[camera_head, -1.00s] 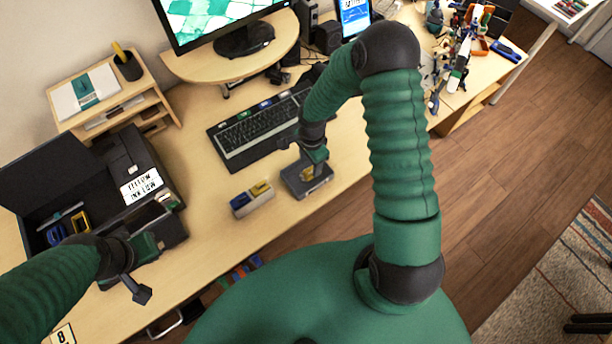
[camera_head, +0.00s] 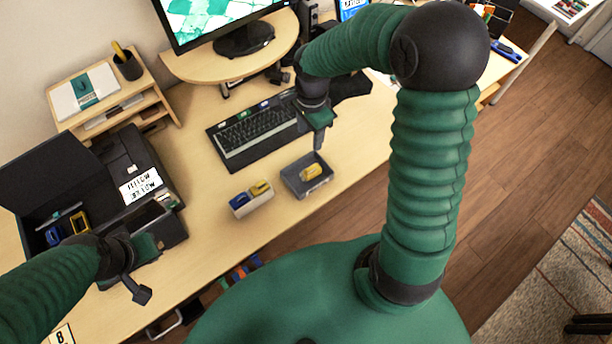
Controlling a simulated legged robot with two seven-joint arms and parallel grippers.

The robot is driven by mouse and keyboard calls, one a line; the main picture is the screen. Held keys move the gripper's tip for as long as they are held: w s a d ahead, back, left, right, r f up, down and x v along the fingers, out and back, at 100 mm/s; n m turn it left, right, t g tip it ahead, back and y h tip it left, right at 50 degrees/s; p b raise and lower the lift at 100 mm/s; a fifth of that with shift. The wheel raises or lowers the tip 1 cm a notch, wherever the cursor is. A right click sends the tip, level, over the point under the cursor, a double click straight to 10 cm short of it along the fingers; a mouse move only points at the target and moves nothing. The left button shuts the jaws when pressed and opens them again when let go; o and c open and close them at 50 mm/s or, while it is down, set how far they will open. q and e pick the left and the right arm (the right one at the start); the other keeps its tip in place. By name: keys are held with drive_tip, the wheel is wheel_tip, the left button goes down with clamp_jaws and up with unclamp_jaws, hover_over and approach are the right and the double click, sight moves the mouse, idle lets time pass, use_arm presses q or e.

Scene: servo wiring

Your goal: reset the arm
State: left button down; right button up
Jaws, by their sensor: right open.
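My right gripper (camera_head: 318,140) is raised above the desk, behind and a little right of a small grey tray (camera_head: 290,181). It is open and empty. A yellow piece (camera_head: 311,172) lies in the tray. My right arm arches up from my body at the right and reaches left to the gripper. My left gripper (camera_head: 142,272) is at the left, by the front of the open black case (camera_head: 172,232).
A holder (camera_head: 252,204) with blue and yellow pieces stands left of the tray. A keyboard (camera_head: 255,130) lies behind it. The monitor (camera_head: 215,20) stands on a riser at the back. A wooden shelf (camera_head: 160,100) is back left. Bare desk lies in front of the case and holder.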

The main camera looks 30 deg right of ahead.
drive_tip(key=shift+d+r, duration=0.3)
drive_tip(key=shift+d, duration=0.2)
drive_tip(key=shift+a, duration=0.1)
drive_tip(key=s+a+n+t, duration=0.2)
drive_tip(key=s+a+n, duration=0.5)
drive_tip(key=n, duration=1)
drive_tip(key=shift+s+r+t, duration=0.3)
drive_tip(key=shift+s+r, duration=0.05)
drive_tip(key=shift+s, duration=0.7)
